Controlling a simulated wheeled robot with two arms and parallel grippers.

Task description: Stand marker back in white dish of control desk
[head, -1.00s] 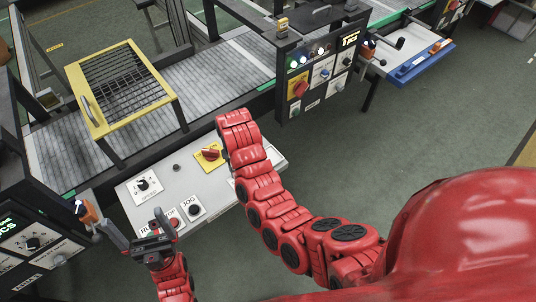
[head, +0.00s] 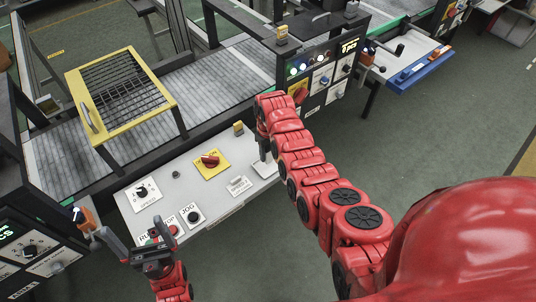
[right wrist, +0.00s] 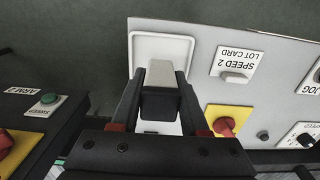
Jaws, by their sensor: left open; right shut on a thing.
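The control desk (head: 195,190) is a pale slanted panel in the middle of the head view. Its white dish (right wrist: 180,48) shows in the right wrist view as a square tray with a raised rim, partly hidden by my gripper. My right gripper (right wrist: 160,88) is shut on the marker (right wrist: 160,72), a blocky thing with a light grey face and dark side. The marker overlaps the dish in the picture; I cannot tell whether it touches it. My left gripper (head: 132,232) is open and empty by the desk's lower left corner.
The desk carries a red knob on a yellow plate (head: 210,160), a speed dial (head: 142,193), push buttons and a card holder (head: 238,185). A yellow mesh guard (head: 120,90) stands over the conveyor behind. A dark control box (head: 325,70) stands behind my right arm.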

